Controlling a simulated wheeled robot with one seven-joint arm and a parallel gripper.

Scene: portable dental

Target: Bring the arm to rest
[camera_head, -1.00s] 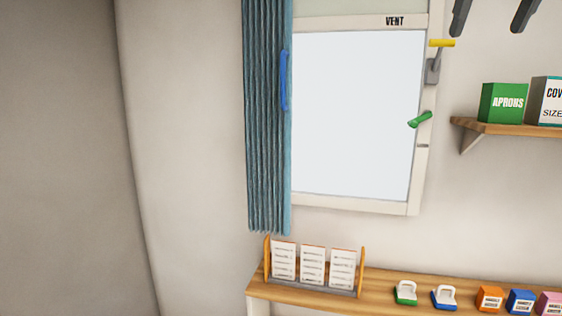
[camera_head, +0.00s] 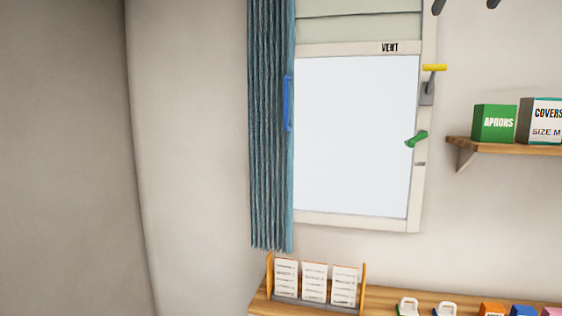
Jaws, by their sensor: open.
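My gripper (camera_head: 467,5) shows only as two dark fingertips at the top edge, right of the window. The fingertips are well apart with nothing between them. The rest of the gripper and my arm are out of view. The fingertips appear above and to the right of the yellow-topped lever (camera_head: 430,78) on the window frame, and touch nothing that I can see.
A window marked VENT (camera_head: 355,135) has a green handle (camera_head: 417,139). A blue curtain (camera_head: 270,125) hangs at its left. A wall shelf (camera_head: 500,147) at right holds boxes. A counter (camera_head: 385,299) below holds a card rack and several small items.

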